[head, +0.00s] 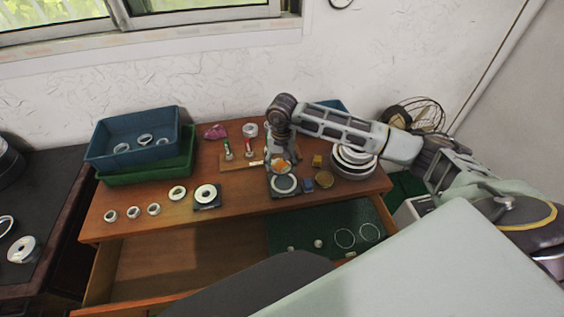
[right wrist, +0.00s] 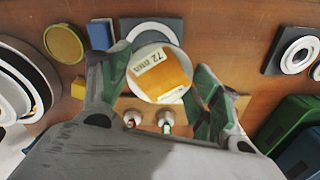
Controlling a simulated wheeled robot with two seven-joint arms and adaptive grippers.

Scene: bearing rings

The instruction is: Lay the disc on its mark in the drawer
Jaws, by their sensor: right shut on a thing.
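The disc (right wrist: 158,73) is white with an orange label reading "72 mm". My right gripper (head: 280,166) is shut on it, with the fingers on its two sides in the right wrist view. In the head view the disc (head: 279,163) is mostly hidden by the gripper, over the tabletop just behind a dark square pad with a pale ring (head: 284,184). The drawer (head: 160,262) is open below the table front. Its right part has a green mat (head: 290,228) with two thin pale circles (head: 344,238) and small pale pieces. My left gripper is not in view.
Small blue (head: 308,185) and yellow (head: 317,160) blocks, a brass disc (head: 324,178) and stacked large rings (head: 353,162) stand right of the pad. A stand with two small upright pieces (head: 238,156) is to the left. Blue (head: 135,137) and green trays stand at the back left.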

